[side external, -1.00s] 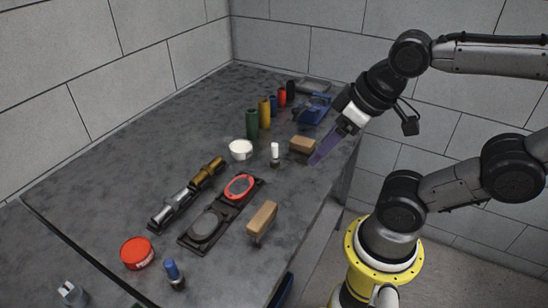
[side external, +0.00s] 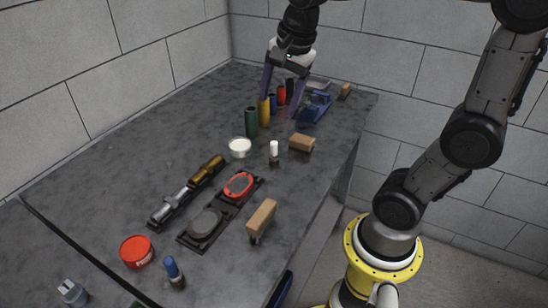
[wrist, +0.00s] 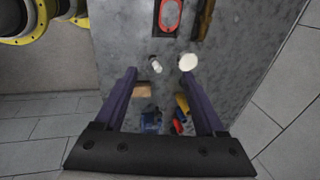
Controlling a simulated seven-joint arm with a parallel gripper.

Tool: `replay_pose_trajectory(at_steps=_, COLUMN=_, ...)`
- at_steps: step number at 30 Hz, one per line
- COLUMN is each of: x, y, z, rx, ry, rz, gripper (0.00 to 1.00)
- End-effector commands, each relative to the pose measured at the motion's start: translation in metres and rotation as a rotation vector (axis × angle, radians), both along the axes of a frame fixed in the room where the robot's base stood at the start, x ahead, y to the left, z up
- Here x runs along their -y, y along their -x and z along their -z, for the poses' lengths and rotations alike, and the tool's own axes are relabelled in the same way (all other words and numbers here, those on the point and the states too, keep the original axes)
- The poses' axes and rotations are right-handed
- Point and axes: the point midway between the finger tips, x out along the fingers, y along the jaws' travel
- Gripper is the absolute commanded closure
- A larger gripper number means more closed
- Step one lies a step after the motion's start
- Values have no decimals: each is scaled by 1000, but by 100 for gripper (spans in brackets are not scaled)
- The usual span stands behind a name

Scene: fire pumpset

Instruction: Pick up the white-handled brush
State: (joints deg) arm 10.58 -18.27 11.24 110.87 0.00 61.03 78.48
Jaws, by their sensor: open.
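The white-handled brush (side external: 273,149) stands upright on the grey table, white handle up and dark end down. It also shows in the wrist view (wrist: 155,65), just beyond the fingertips and nearly between them. My gripper (side external: 281,105) points down over the far part of the table, with its two purple fingers wide apart and nothing between them. It is up and behind the brush in the side view, apart from it. In the wrist view my gripper (wrist: 159,72) also shows spread fingers.
A white round tin (side external: 240,148) is left of the brush, and a wooden-topped block (side external: 302,143) is right of it. Green (side external: 251,122) and yellow (side external: 264,112) cylinders and a blue tool (side external: 315,107) are close behind. Black trays (side external: 205,228) lie in front.

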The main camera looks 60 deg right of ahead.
Motion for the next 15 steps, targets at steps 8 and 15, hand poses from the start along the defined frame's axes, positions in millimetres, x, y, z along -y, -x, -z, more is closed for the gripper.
replay_pose_trajectory(at_steps=8, x=69, y=-56, z=61, rx=-184, ry=-85, rz=360, gripper=28)
replay_pose_trajectory(at_steps=15, x=89, y=-53, z=93, rx=-250, ry=-103, rz=410, gripper=28)
